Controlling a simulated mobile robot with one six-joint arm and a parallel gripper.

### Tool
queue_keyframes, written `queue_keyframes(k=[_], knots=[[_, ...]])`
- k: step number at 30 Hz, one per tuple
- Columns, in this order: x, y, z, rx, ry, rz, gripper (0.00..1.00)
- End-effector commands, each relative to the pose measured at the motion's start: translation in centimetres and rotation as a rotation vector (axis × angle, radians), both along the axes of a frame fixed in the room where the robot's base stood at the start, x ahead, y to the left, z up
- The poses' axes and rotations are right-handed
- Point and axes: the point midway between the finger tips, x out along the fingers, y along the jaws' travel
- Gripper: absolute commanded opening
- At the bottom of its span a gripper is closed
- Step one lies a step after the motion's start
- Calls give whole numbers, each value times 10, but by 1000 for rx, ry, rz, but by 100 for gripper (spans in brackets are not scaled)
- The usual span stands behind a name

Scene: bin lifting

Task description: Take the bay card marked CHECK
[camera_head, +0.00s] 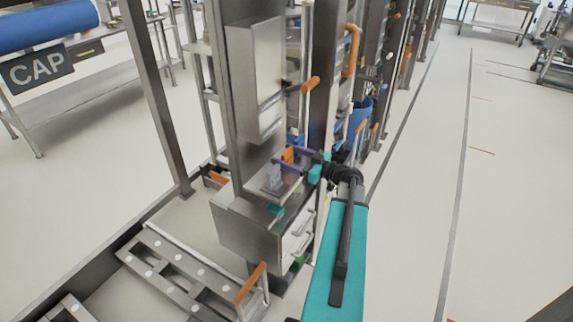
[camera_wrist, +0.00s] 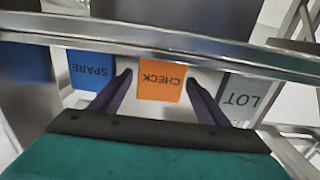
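The orange card marked CHECK (camera_wrist: 162,88) shows upside down in the middle of the wrist view, below a metal rail. My gripper (camera_wrist: 158,80) is open, with one dark purple finger on each side of this card. A gap shows between the card and the left finger; the right finger is very near its edge. The blue SPARE card (camera_wrist: 92,70) is to the left and the grey LOT card (camera_wrist: 241,97) to the right. In the head view my gripper (camera_head: 281,154) reaches into the steel station, with the orange card (camera_head: 288,156) between the fingers.
The metal rail (camera_wrist: 160,38) crosses the wrist view. In the head view, a steel cabinet (camera_head: 250,228) with drawers stands under the cards, and a tall steel box (camera_head: 254,80) hangs above. Steel posts stand close around. The floor at the right is open.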

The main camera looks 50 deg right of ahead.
Motion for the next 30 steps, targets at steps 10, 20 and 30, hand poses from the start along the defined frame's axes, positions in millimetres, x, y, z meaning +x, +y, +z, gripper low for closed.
queue_keyframes(k=[10,20,30], knots=[[0,0,0,0,0,0,25],[0,-1,3,-1,-1,-1,25],[-1,0,26,-2,-1,-1,25]])
